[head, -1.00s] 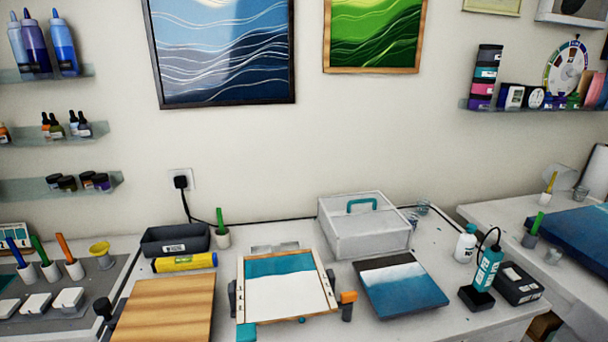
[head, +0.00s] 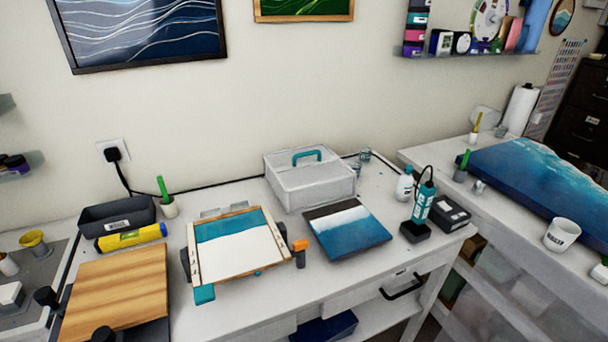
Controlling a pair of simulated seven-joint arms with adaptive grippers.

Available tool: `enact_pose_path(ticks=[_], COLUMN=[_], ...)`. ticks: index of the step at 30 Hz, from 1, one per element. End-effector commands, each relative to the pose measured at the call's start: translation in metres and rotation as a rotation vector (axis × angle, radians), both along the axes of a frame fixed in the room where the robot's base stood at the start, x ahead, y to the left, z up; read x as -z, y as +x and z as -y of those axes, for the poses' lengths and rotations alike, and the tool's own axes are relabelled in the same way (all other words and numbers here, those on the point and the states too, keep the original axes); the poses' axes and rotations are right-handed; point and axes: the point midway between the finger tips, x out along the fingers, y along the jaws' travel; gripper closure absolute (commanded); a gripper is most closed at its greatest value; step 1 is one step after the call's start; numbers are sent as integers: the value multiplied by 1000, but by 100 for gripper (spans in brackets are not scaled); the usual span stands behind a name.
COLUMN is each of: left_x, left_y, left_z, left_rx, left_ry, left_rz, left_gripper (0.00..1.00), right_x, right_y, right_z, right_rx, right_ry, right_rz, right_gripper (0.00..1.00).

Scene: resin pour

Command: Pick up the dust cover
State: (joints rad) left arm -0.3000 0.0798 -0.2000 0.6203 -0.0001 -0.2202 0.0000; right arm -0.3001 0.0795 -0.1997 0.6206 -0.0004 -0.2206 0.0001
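The dust cover (head: 312,187) is a pale translucent box with a teal handle (head: 307,155) on its top. It stands at the back of the white table, against the wall side, behind the blue-and-white panel. Neither of my grippers shows in the head view.
In front of the cover lie a framed teal-and-white panel (head: 240,258) and a blue panel (head: 350,236). A white bottle (head: 404,185) and a teal device (head: 423,203) stand to its right. A wooden board (head: 115,292) lies at left.

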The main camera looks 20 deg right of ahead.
Motion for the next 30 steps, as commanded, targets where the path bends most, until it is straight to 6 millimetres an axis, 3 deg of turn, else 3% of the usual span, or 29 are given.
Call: enact_pose_path(ticks=[12,13,21,30], left_x=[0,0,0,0], left_y=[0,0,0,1], left_z=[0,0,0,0], left_rx=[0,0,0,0], left_ry=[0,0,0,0], left_rz=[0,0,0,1], left_gripper=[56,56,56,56], right_x=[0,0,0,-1], right_y=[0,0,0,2], right_z=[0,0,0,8], right_rx=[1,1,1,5], right_ry=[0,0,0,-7], right_rz=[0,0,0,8], right_gripper=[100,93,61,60])
